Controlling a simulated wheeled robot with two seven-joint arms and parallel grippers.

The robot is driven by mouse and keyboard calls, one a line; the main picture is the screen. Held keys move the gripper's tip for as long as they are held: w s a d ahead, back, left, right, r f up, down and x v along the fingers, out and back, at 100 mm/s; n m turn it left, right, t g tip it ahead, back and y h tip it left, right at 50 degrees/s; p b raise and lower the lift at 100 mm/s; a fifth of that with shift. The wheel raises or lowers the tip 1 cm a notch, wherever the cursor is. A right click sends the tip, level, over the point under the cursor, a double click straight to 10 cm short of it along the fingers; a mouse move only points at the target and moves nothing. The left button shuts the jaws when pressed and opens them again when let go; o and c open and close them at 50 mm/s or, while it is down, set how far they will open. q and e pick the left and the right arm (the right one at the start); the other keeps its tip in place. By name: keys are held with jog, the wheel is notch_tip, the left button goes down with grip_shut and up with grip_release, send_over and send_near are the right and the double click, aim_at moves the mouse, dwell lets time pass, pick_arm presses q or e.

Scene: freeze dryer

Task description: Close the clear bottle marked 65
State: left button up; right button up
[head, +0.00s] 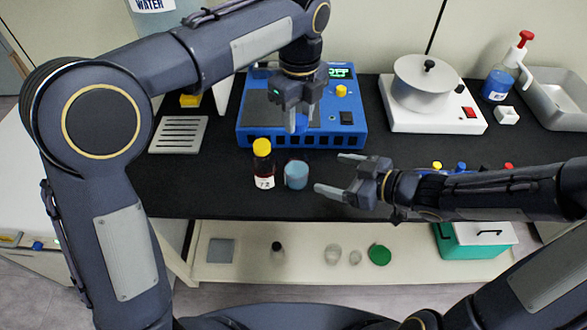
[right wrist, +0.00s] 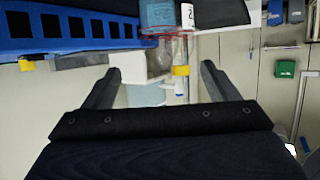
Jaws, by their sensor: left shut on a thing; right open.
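A clear bottle (head: 296,175) with pale blue contents stands upright on the black bench, its top uncovered. No number is readable on it. It also shows upside down at the top of the right wrist view (right wrist: 157,14). My left gripper (head: 296,120) is above and behind the bottle, pointing down, in front of the blue machine. It is shut on a small blue piece (head: 301,123) that looks like a cap, mostly hidden by the fingers. My right gripper (head: 335,173) is open and empty, just right of the bottle, with its fingers pointing left towards it.
A brown bottle with a yellow cap (head: 262,148) stands close left of the clear bottle. A blue machine (head: 346,135) is behind. A white hotplate with a pot (head: 424,84) stands back right. A grey slotted rack (head: 178,134) is at left. The bench front is free.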

aim_at(296, 164)
pick_arm(q)
jog(key=shift+a, duration=0.15)
pick_arm(e)
jog(key=x, duration=1.2)
jog(key=c, duration=1.5)
pick_arm(q)
jog(key=shift+w+f, duration=0.1)
jog(key=shift+f, duration=2.4)
jog(key=shift+f, duration=0.1)
jog(key=shift+f, duration=0.8)
jog(key=shift+f, duration=0.55)
